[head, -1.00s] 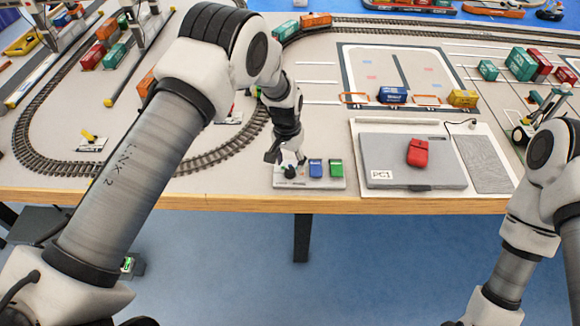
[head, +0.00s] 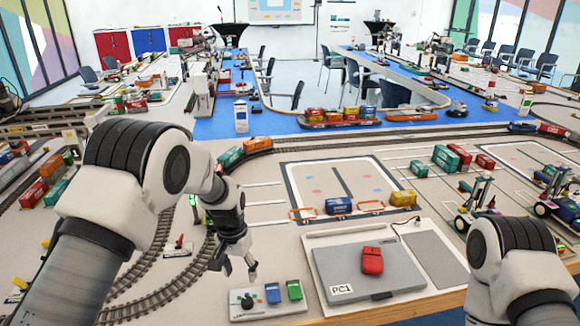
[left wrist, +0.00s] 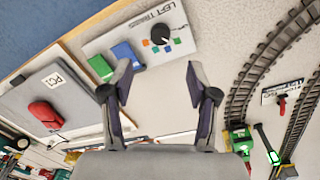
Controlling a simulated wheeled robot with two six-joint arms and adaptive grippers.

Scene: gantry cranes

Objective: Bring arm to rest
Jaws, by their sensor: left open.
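My left arm comes in from the left of the head view. Its gripper (head: 238,270) is open and empty, above and just behind the small white control panel (head: 268,309) at the table's front edge. The panel has a black knob (head: 247,300), a blue block (head: 273,293) and a green block (head: 294,291). In the left wrist view the open fingers (left wrist: 160,75) stand apart with nothing between them, and the panel marked "LEFT TRAINS" (left wrist: 185,22) lies beyond, its knob clear of them. My right arm shows at lower right; its gripper is out of view.
Curved rail track (head: 160,240) runs left of the gripper. Small containers and wheeled gantry cranes (head: 475,205) stand farther right. The air around the left gripper looks clear.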

